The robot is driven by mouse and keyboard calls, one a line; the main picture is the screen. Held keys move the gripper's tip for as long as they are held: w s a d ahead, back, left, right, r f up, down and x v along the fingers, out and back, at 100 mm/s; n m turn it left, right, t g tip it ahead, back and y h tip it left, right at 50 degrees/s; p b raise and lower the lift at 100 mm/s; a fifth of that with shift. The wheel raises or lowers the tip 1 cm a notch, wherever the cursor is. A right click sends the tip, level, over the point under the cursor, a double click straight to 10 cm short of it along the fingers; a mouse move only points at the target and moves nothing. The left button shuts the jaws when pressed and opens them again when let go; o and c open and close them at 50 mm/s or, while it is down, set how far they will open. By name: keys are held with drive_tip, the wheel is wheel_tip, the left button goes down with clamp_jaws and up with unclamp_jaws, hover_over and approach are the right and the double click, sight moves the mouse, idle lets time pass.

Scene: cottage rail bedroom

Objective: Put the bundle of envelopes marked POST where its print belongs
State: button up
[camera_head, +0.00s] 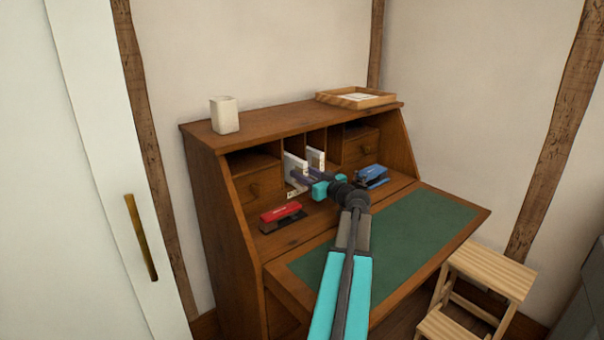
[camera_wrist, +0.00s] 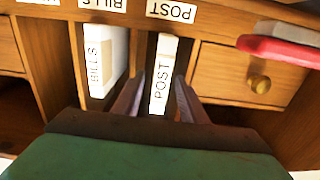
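The white envelope bundle marked POST (camera_wrist: 163,75) stands upright in a narrow slot of the desk, at the slot with the POST label (camera_wrist: 171,11). It also shows in the head view (camera_head: 294,167). My gripper (camera_wrist: 158,88) reaches into this slot, with one dark finger on each side of the bundle. A gap shows between the left finger and the bundle; the right finger is very close, and contact is unclear. In the head view my gripper (camera_head: 301,177) is at the slot's front. The bundle marked BILLS (camera_wrist: 101,60) stands in the neighbouring slot, at a BILLS label (camera_wrist: 103,4).
A red stapler (camera_head: 280,213) lies left of the slots and a blue one (camera_head: 371,175) right. Thin dividers and small drawers (camera_wrist: 250,75) flank the slots closely. A white cup (camera_head: 224,115) and wooden tray (camera_head: 385,101) stand on top. The green writing surface (camera_head: 425,225) is clear beside my arm.

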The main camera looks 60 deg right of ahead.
drive_tip(key=v, duration=1.2)
drive_tip(key=shift+s, duration=0.35)
drive_tip(key=shift+a, duration=0.15)
drive_tip(key=b+v, duration=0.3)
drive_tip(key=v, duration=0.4)
drive_tip(key=shift+b, duration=0.4)
idle(0.6)
